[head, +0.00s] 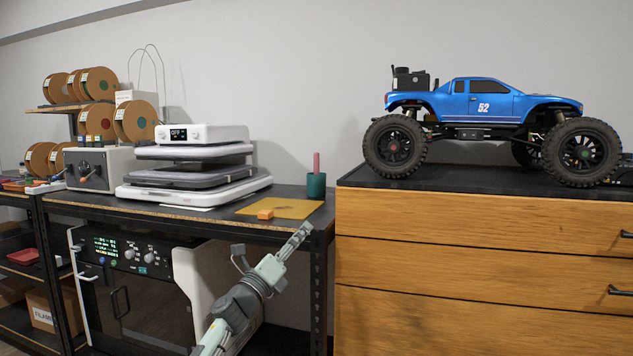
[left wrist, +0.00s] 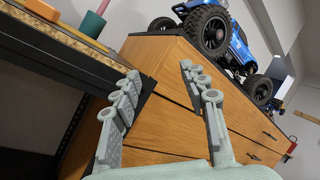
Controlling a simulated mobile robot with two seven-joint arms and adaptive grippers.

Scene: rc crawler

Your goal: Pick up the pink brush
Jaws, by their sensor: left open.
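The pink brush (head: 316,162) stands upright in a dark green cup (head: 316,186) at the right end of the black bench. Only its upper part shows; the rest is hidden in the cup. The brush (left wrist: 103,6) and the green cup (left wrist: 92,24) also show at the top left of the left wrist view. My left gripper (head: 299,236) is in front of the bench edge, below the cup and apart from it. In the left wrist view its two fingers (left wrist: 160,78) are spread with nothing between them. My right gripper is not in view.
An orange block (head: 265,214) lies on a yellow mat (head: 290,209) left of the cup. A white layered machine (head: 195,190) stands further left. A wooden drawer cabinet (head: 480,240) with a blue crawler truck (head: 480,105) on top stands close to the cup's right.

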